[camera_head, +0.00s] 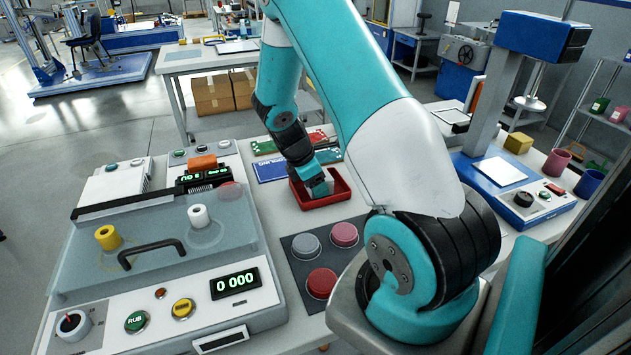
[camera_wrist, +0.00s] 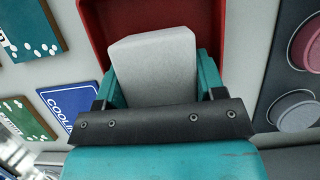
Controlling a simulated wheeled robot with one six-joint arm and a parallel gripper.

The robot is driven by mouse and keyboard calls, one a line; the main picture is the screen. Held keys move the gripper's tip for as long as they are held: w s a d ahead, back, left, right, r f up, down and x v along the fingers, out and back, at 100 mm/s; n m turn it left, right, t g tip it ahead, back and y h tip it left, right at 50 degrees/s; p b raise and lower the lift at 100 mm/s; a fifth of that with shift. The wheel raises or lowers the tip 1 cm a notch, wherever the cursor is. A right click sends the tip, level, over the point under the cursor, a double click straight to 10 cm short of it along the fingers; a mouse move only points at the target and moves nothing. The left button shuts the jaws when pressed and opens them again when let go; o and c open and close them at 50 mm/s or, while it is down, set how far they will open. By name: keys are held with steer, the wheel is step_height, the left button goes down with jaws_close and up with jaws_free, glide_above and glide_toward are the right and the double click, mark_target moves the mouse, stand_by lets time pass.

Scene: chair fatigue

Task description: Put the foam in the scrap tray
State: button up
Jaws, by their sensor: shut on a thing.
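A light grey block, the foam (camera_wrist: 155,65), is held between the two teal fingers of my gripper (camera_wrist: 155,82) in the wrist view. My gripper (camera_head: 320,188) is shut on it and points down over the red scrap tray (camera_head: 345,193) in the head view. The red tray (camera_wrist: 90,25) also shows behind the foam in the wrist view. In the head view the foam is mostly hidden by the fingers. I cannot tell whether the foam touches the tray floor.
A blue card (camera_head: 270,170) and a green card (camera_head: 264,147) lie left of the tray. A dark mat (camera_head: 291,262) with grey and red round pads lies in front. A test machine with a clear cover (camera_head: 160,240) stands at left. A blue-based press (camera_head: 515,190) stands at right.

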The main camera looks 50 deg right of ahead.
steer(key=o, duration=0.9)
steer(key=shift+f, duration=0.1)
steer(key=v, duration=1.2)
steer(key=s+a+r+m+t+y, duration=0.15)
steer(key=a+r, duration=0.25)
steer(key=a, duration=0.5)
steer(key=s+a+r+m+t+y, duration=0.1)
steer(key=a+r+t+y, duration=0.15)
steer(key=a, duration=0.75)
steer(key=s+a+r+y, duration=0.1)
steer(key=s+a+r, duration=0.1)
steer(key=s+a, duration=0.3)
steer(key=s+a+r+m+g+y, duration=0.1)
steer(key=s+a+r, duration=0.1)
steer(key=s+a, duration=0.2)
steer(key=s+a+r+m+y, duration=0.1)
steer(key=s+a+r+y, duration=0.1)
steer(key=s+a, duration=0.3)
steer(key=shift+s+a+g+b, duration=0.3)
steer(key=shift+s+b, duration=0.1)
steer(key=shift+s, duration=0.45)
